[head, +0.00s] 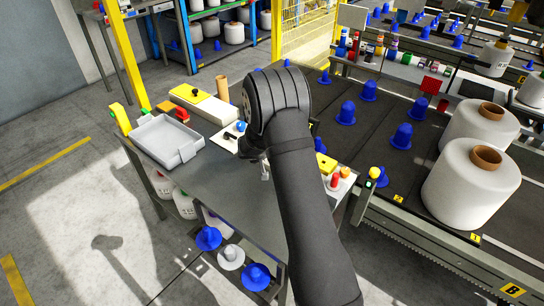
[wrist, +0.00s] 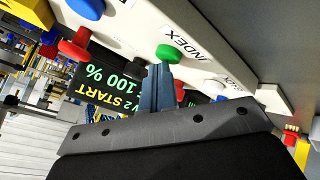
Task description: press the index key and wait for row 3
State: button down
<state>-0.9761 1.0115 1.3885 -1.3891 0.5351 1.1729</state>
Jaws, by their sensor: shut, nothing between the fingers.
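In the wrist view a green key (wrist: 170,52) sits on a pale control panel (wrist: 135,25) beside the word INDEX. My gripper (wrist: 159,72) is shut and empty, its fingertips right at the green key's edge; I cannot tell whether they touch it. In the head view my arm hides most of the panel (head: 228,136) and the green key. Blue pegs (head: 402,136) and white bobbins (head: 470,182) stand on the dark creel bed at right; I cannot tell which row is which.
A red knob (wrist: 76,46) and a blue button (wrist: 88,6) sit near the green key. On the grey bench lie an empty grey tray (head: 165,142) and a yellow-topped box (head: 190,94). A post with a yellow top (head: 375,172) stands at the creel's near edge.

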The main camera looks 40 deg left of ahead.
jog(key=shift+r, duration=0.75)
jog(key=shift+r, duration=2.55)
jog(key=shift+f, duration=0.1)
dwell(1.8)
notch_tip(320, 180, up, 4)
dwell(0.6)
jog(key=shift+f, duration=0.1)
